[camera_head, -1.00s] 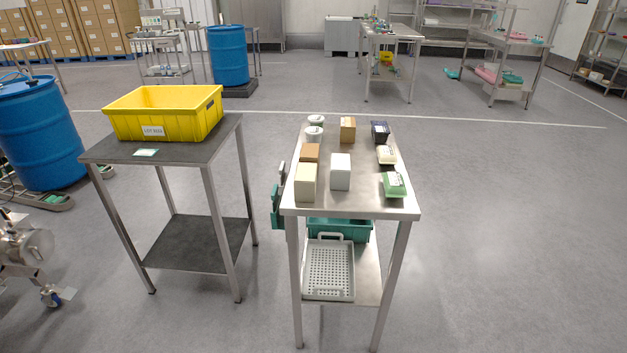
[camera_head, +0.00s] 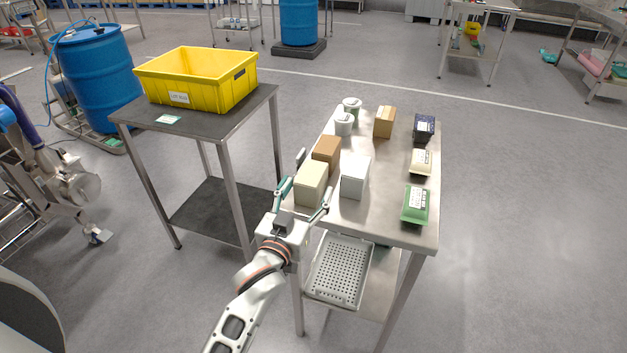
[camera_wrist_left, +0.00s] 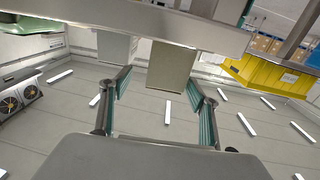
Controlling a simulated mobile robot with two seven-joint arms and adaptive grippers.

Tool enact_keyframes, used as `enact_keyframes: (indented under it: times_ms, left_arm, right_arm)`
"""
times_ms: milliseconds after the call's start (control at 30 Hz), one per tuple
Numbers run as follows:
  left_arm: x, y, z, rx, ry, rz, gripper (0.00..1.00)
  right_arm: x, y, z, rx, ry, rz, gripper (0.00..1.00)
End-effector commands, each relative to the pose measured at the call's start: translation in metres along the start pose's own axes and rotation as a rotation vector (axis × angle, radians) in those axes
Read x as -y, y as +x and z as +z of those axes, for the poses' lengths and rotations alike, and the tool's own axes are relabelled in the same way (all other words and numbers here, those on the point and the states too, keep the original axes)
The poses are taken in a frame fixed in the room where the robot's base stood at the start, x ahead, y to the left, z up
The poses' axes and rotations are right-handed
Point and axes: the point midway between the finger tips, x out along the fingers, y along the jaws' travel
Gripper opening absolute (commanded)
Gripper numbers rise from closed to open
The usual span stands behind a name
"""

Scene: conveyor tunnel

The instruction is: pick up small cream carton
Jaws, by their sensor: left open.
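The small cream carton (camera_head: 309,187) stands upright at the near left corner of the steel table (camera_head: 378,220). In the left wrist view the cream carton (camera_wrist_left: 172,66) shows between and beyond the fingers. My left gripper (camera_head: 306,191) is open and empty at the table's near edge, with one finger on each side of the carton's near face. In the wrist view the left gripper (camera_wrist_left: 159,79) shows a gap on both sides of the carton. Whether the tips reach past its near face I cannot tell. My right gripper is not in view.
A white carton (camera_head: 355,178) stands close right of the cream one, and a brown carton (camera_head: 326,152) close behind. Two grey-white canisters (camera_head: 344,124) and several packs stand farther off. A yellow bin (camera_head: 205,88) sits on the dark table at left. A perforated tray (camera_head: 340,270) is below.

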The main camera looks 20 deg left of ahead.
Motion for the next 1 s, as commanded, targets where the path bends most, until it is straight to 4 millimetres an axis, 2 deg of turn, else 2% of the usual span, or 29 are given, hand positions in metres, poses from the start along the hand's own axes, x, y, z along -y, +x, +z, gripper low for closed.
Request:
enact_keyframes:
  times_ms: [167, 433, 767, 933, 1000]
  left_arm:
    - [0.003, 0.018, 0.001, 0.0, 0.003, 0.0, 0.61]
    - [0.008, 0.053, 0.004, 0.001, 0.001, 0.001, 0.61]
    - [0.008, 0.059, 0.004, 0.003, 0.001, 0.0, 0.61]
    - [0.008, 0.059, 0.004, 0.002, 0.001, 0.001, 0.17]
    - [0.008, 0.059, 0.004, 0.002, 0.001, 0.001, 0.14]
  right_arm:
    - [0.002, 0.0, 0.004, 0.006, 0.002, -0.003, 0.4]
    - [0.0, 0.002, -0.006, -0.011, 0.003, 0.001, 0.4]
    - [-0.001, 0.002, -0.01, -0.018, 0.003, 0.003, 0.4]
    - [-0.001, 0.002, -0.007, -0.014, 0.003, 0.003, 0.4]
    - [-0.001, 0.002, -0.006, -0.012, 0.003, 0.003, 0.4]
